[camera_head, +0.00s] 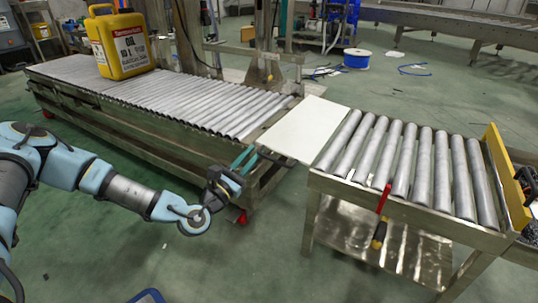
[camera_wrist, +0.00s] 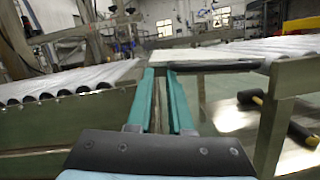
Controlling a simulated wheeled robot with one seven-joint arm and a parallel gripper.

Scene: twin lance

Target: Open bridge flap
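The bridge flap (camera_head: 305,129) is a pale flat plate lying level across the gap between two roller conveyors. It also shows edge-on in the wrist view (camera_wrist: 205,56). A dark bar (camera_wrist: 215,66), apparently its handle, runs along its near edge. My gripper (camera_head: 247,157) is at the near left corner of the flap, fingers pointing toward it. In the wrist view its two teal fingers (camera_wrist: 161,75) stand apart with a narrow gap, and nothing is visibly held. The fingertips are close to the bar's left end; I cannot tell whether they touch it.
The long left roller conveyor (camera_head: 190,100) carries a yellow oil canister (camera_head: 120,45). The green floor (camera_head: 240,265) in front is mostly clear.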

